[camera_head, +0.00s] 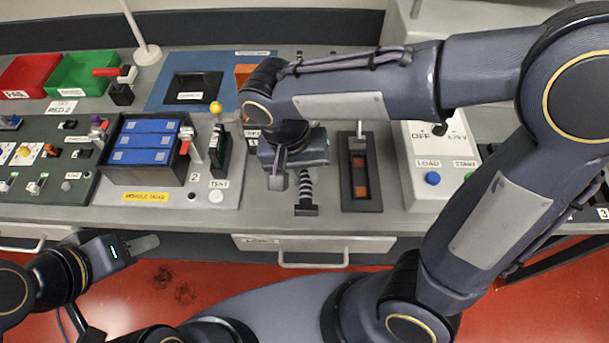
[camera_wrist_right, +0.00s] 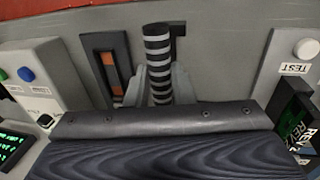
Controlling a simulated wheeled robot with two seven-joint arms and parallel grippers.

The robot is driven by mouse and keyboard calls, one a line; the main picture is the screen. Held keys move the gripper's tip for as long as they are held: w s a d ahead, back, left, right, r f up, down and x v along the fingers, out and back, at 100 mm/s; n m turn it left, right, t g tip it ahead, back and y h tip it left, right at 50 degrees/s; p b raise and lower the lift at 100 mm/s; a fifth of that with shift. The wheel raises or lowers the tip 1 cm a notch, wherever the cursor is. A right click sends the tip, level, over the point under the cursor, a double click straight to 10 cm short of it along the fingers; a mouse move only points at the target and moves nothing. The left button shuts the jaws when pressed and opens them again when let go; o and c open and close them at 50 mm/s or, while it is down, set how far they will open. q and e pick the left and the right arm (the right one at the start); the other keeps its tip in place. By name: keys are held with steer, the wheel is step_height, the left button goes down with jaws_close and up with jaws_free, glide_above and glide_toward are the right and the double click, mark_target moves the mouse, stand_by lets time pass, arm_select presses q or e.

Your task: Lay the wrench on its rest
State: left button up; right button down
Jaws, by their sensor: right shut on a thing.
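My right gripper (camera_head: 302,183) reaches down over the front part of the bench in the head view. It is shut on the wrench (camera_head: 306,190), which shows as a black-and-grey striped handle. In the right wrist view the striped handle of the wrench (camera_wrist_right: 158,55) stands between the two grey fingers of the right gripper (camera_wrist_right: 158,88). A black end piece sits at the handle's far end, near the bench's front edge. The gripper hides the rest of the wrench, and I cannot make out its rest. My left gripper (camera_head: 142,246) is empty, low before the bench; its finger gap is unclear.
A dark slotted holder with orange inside (camera_head: 361,190) stands just right of the wrench. Further right is a white box with LOAD and START buttons (camera_head: 432,178). A blue battery module (camera_head: 145,150) is to the left. A drawer (camera_head: 316,246) lies below the bench edge.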

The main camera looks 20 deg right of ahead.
steer(key=shift+w+d+f, duration=0.25)
steer(key=shift+w+f, duration=0.5)
steer(key=shift+f, duration=0.2)
steer(key=shift+w+f, duration=0.2)
steer(key=shift+f, duration=1.55)
steer(key=shift+f, duration=0.2)
steer(key=c, duration=1.3)
jaws_free()
steer(key=shift+o, duration=0.2)
steer(key=shift+r, duration=0.15)
